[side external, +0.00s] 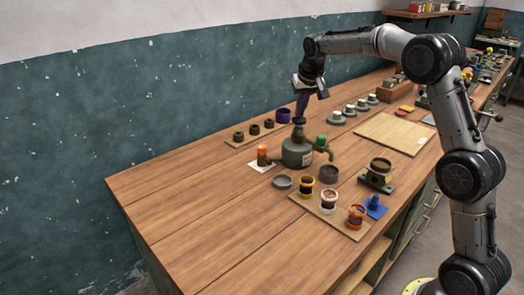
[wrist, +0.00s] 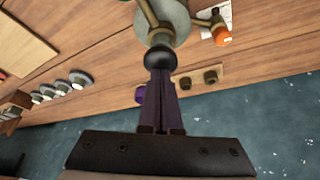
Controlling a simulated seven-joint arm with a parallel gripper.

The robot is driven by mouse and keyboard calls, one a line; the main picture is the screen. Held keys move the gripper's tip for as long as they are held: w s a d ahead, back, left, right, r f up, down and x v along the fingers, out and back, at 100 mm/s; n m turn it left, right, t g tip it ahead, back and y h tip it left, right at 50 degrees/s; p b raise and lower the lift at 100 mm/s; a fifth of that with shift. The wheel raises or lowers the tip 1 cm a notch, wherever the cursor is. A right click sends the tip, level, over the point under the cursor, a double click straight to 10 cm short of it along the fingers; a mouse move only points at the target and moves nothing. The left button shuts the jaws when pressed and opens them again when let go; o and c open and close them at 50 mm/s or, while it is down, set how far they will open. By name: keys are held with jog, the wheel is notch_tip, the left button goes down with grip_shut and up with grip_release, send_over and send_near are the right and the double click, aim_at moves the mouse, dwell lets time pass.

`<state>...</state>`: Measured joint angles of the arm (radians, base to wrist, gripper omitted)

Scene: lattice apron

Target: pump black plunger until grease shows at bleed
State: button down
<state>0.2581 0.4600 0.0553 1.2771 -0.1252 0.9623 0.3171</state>
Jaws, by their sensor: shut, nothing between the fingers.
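The grease pump has a grey-green body (side external: 297,153) standing upright on the bench. Its black plunger (side external: 299,121) tops it as a round knob, also seen in the wrist view (wrist: 160,59). My gripper (side external: 300,114) points down with its dark fingers shut and empty, tips at or just above the knob; I cannot tell if they touch. In the wrist view the shut fingers (wrist: 160,74) line up with the knob. One side arm carries an orange cap (side external: 262,150), the other side a green cap (side external: 321,140) and a curved spout (side external: 328,153). No grease is discernible at either fitting.
A white card (side external: 261,167) lies under the orange cap. A grey dish (side external: 282,182) and dark cup (side external: 328,174) stand in front. Small jars sit on a board (side external: 314,204). A purple cup (side external: 283,115) stands behind. The bench's left side is clear.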

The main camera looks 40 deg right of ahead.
jog(key=shift+f, duration=0.7)
jog(key=shift+r, duration=1.9)
jog(key=shift+r, duration=0.1)
notch_tip(320, 180, up, 6)
jog(key=shift+f, duration=0.1)
